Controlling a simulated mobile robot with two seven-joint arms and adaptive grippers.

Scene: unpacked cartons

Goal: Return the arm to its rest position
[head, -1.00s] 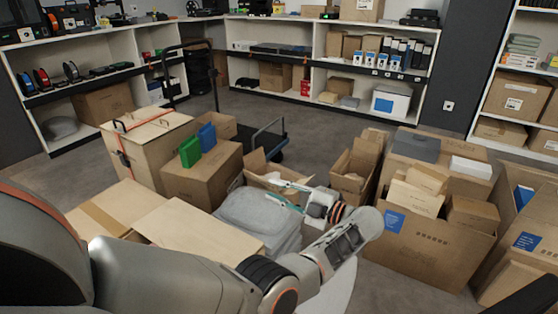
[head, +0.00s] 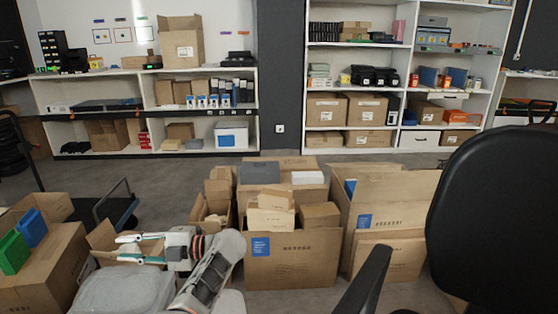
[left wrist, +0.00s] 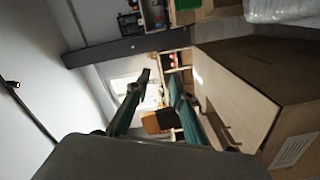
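My left arm reaches in from the bottom of the head view. My left gripper (head: 119,248) points left, its two teal-edged fingers apart with nothing between them. It hangs in front of a small open carton (head: 100,236) and near a grey plastic-wrapped bundle (head: 120,292); I cannot tell its exact height above them. In the left wrist view the same gripper (left wrist: 160,80) shows two separated fingers with an empty gap. My right gripper is in neither view.
A large open carton (head: 292,262) holding smaller boxes stands right of my left arm. A tall carton (head: 395,258) is beside it. A black chair (head: 495,210) fills the right edge. A carton with green and blue items (head: 50,272) is at left. Grey floor is clear before the shelves.

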